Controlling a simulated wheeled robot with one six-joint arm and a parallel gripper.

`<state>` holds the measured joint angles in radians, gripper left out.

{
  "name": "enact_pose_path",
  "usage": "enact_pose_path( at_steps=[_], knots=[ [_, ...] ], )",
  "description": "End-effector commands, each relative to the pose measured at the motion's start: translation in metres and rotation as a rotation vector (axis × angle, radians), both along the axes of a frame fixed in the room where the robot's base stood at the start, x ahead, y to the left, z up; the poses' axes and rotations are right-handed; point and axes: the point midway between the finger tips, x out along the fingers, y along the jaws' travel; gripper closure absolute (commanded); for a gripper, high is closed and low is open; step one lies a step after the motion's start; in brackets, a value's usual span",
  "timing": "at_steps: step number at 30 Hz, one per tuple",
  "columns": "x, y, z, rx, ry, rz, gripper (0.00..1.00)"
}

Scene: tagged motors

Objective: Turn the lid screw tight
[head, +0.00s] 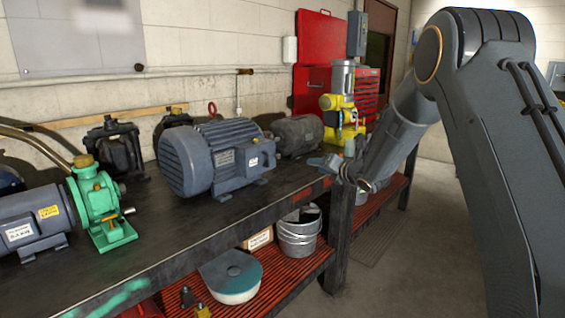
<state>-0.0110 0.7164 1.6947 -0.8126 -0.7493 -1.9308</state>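No lid screw can be made out in the head view; it is too small or hidden. A large blue-grey finned motor (195,160) stands on the workbench, with a box on its side bearing a small yellow tag and a white label (224,158). My gripper (326,163) is at the bench's front edge, to the right of this motor and apart from it in the picture. It is small and partly merged with my wrist, so its fingers do not show clearly. I see nothing held in it.
A green pump (98,203) with a grey motor (32,222) stands at the left of the workbench (205,222). A darker motor (297,135) and a yellow machine (341,108) stand behind my gripper. Bare bench top lies before the large motor.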

Motion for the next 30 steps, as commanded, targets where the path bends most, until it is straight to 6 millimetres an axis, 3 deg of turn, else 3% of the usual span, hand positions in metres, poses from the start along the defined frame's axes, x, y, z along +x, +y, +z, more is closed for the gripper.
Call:
enact_pose_path(
  at_steps=[3, 10, 17, 24, 30],
  knots=[
    [0.016, 0.034, 0.0, -0.177, -0.265, 0.202, 0.65],
    [0.017, 0.068, 0.003, -0.355, -0.588, 0.397, 0.65],
    [0.025, 0.086, 0.004, -0.383, -0.642, 0.425, 0.65],
    [0.048, 0.115, 0.004, -0.381, -0.64, 0.423, 0.65],
    [0.061, 0.13, 0.003, -0.381, -0.639, 0.421, 0.65]
  ],
)
